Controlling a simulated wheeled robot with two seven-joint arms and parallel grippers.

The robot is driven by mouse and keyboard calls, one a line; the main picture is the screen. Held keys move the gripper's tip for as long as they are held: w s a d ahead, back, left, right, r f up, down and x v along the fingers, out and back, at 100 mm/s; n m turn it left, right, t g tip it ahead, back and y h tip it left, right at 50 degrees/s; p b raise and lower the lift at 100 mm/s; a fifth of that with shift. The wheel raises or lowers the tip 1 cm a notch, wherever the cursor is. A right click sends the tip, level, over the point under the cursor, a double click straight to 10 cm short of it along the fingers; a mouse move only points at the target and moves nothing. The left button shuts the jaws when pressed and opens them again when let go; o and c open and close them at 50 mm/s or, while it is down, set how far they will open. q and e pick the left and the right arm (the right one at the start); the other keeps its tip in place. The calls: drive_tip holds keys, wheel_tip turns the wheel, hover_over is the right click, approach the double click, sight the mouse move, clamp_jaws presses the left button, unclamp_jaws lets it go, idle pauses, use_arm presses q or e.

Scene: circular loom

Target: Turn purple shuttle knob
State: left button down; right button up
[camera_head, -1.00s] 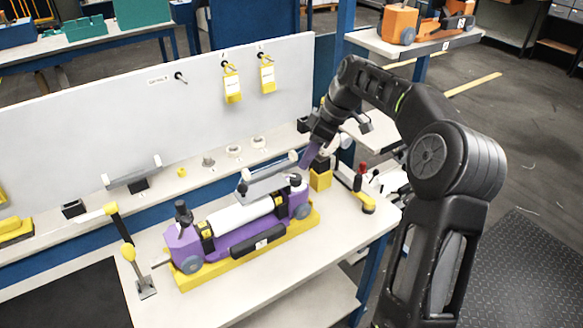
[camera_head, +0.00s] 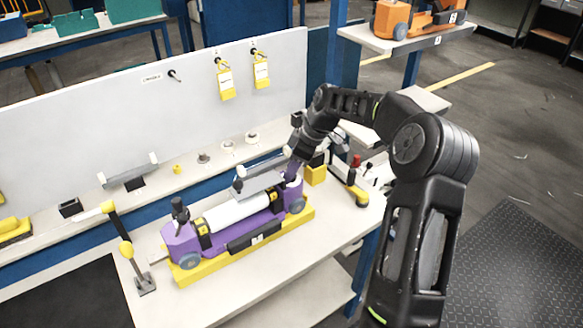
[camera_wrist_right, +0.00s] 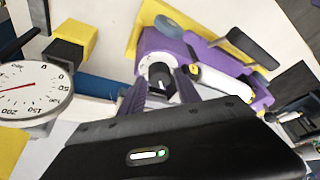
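The purple shuttle (camera_head: 180,243) lies on a yellow base (camera_head: 245,252) on the bench, with a white roll along its middle. In the right wrist view its purple body (camera_wrist_right: 222,58) shows, with a black knob (camera_wrist_right: 160,80) on a pale round end. My right gripper (camera_head: 291,172) is at the shuttle's far right end. In the right wrist view the two purple fingers of my right gripper (camera_wrist_right: 161,88) stand apart, with the knob between their tips and gaps beside it. I cannot tell whether they touch it. My left gripper is not in view.
A dial gauge (camera_wrist_right: 35,88) and a yellow block (camera_wrist_right: 78,35) are close beside my right gripper. A red and yellow tool (camera_head: 357,186) lies to the right. A yellow-handled lever (camera_head: 127,250) stands left of the shuttle. The bench front is clear.

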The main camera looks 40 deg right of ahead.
clamp_jaws()
idle(0.5)
